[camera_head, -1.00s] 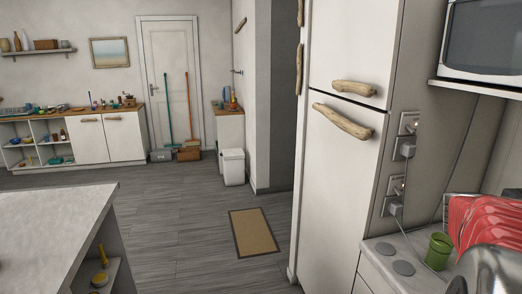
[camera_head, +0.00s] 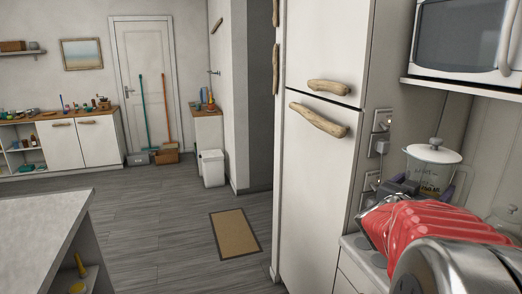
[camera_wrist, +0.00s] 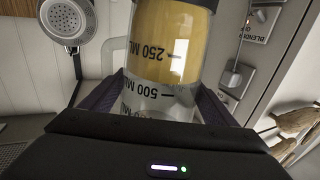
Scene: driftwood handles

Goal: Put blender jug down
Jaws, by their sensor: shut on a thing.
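The blender jug (camera_head: 427,178) is clear, with dark volume marks and a white lid, and is at the right of the head view. In the wrist view the jug (camera_wrist: 160,80) fills the upper middle, its marks upside down, and yellow shows in or through it. My gripper (camera_head: 428,193) is shut on the jug, with a dark purple finger on each side in the wrist view. My red-sleeved arm hides the jug's lower part and the counter below it in the head view. I cannot tell whether the jug touches the counter.
A white fridge (camera_head: 315,185) with driftwood handles stands left of the jug. A microwave (camera_head: 465,45) sits on a shelf above. Wall sockets (camera_head: 381,122) with a plug and cable are close behind. Little bare counter (camera_head: 352,243) shows. Open floor lies left.

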